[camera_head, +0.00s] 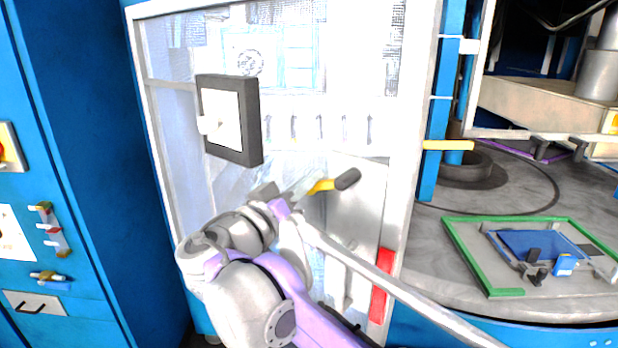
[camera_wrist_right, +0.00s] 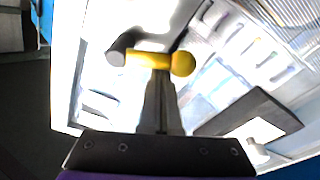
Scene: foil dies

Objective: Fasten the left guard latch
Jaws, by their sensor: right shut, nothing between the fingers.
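The latch handle (camera_head: 322,186) is a yellow lever with a dark grip, on the pale see-through guard door (camera_head: 345,228) in the head view. In the right wrist view the yellow lever (camera_wrist_right: 150,59) lies across the fingertips, its dark grip to the left and a round yellow end to the right. My right gripper (camera_head: 302,190) is shut and empty, with its tips at the lever. They overlap the lever in the wrist view; I cannot tell whether they touch. My left gripper is not in view.
A dark-framed box (camera_head: 254,122) with a white knob sticks out from the guard above my right arm. A red strip (camera_head: 382,286) is low on the door frame. Right of it, a green-edged tray (camera_head: 468,262) lies on the grey round table. Blue cabinets (camera_head: 85,150) stand left.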

